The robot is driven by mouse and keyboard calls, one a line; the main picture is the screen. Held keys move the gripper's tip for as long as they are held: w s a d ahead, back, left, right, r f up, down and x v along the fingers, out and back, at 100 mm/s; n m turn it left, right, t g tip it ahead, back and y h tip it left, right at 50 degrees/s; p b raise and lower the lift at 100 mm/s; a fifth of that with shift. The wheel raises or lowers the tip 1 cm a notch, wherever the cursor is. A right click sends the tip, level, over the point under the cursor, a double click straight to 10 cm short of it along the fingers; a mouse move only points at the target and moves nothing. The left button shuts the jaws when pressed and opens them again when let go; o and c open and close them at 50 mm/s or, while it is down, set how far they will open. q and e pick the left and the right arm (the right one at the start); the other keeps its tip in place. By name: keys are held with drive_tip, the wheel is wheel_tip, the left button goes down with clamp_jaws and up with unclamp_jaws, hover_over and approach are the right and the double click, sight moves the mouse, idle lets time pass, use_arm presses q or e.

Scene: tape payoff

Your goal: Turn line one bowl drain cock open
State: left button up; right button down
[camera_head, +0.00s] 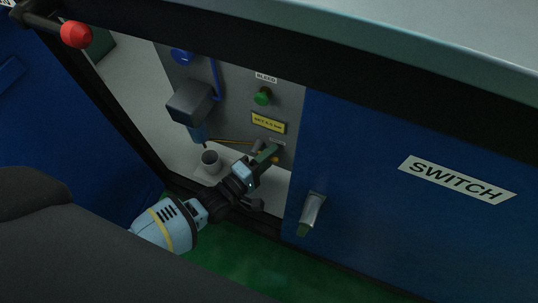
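A grey-headed unit (190,103) with a blue bowl (197,131) hangs on the grey panel in the open bay. A thin brass-coloured line runs right from beneath the bowl to a small fitting behind my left gripper. A dark green lever-like part (267,153) shows at the gripper's far end; I cannot tell for sure that it is the drain cock. My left gripper (258,176) reaches in from the lower left and covers much of that spot. Whether its fingers are open or closed on the part is unclear. My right gripper is not in view.
A grey cup (211,161) stands on the white ledge below the bowl. A green knob (263,97) and a yellow label (268,123) sit above the gripper. The blue SWITCH door (400,220) with its handle (311,212) bounds the bay at right.

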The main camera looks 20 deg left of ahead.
use_arm(q)
drive_tip(key=p+v, duration=0.2)
drive_tip(key=v, duration=0.5)
drive_tip(key=shift+s+a, duration=0.15)
drive_tip(key=shift+s, duration=0.2)
idle(0.4)
